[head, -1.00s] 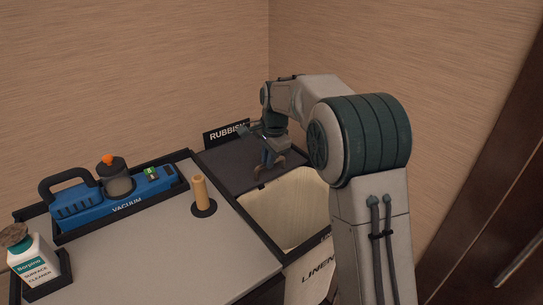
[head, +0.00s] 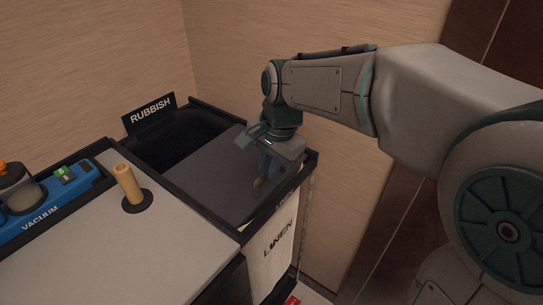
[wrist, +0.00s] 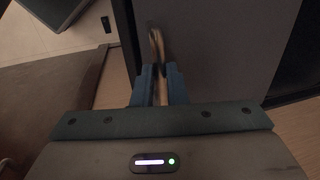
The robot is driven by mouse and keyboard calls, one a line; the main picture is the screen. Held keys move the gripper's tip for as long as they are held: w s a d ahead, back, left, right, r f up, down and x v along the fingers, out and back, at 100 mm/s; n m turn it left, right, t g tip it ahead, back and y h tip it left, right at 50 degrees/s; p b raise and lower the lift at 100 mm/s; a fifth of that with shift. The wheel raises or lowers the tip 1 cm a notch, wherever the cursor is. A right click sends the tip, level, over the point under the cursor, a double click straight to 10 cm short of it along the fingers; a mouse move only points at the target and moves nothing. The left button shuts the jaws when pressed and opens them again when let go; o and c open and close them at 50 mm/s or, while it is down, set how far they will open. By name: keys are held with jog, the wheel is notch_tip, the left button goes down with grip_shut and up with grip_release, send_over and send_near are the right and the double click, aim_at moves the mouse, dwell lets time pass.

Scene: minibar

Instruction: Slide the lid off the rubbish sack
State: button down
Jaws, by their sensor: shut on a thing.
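The lid (head: 207,178) is a flat dark grey panel. In the head view it lies over the front part of the cart's bin frame, on the linen side, and covers that opening. The rubbish sack opening (head: 178,134) behind it, by the RUBBISH sign (head: 151,113), is uncovered and dark inside. My gripper (head: 262,180) is at the right part of the lid, shut on its handle. In the wrist view the fingers (wrist: 159,92) close on the curved tan handle (wrist: 157,45), with the lid's grey surface (wrist: 205,40) behind.
The white linen sack (head: 275,250) hangs below the lid at the front. A wooden post (head: 128,184) stands on the cart's grey top (head: 130,240), left of the lid. The blue vacuum (head: 55,200) sits further left. Walls stand close behind and to the right.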

jog(key=shift+s+d, duration=0.1)
jog(key=shift+s, duration=0.1)
jog(key=c, duration=1.5)
grip_release()
jog(key=shift+o, duration=0.2)
jog(key=shift+r, duration=0.1)
notch_tip(320, 180, up, 13)
jog(key=s+d+p, duration=0.1)
jog(key=d, duration=0.1)
jog(key=shift+s+d+r+p, duration=0.15)
jog(key=shift+s+r+p, duration=0.05)
jog(key=shift+s+p, duration=0.1)
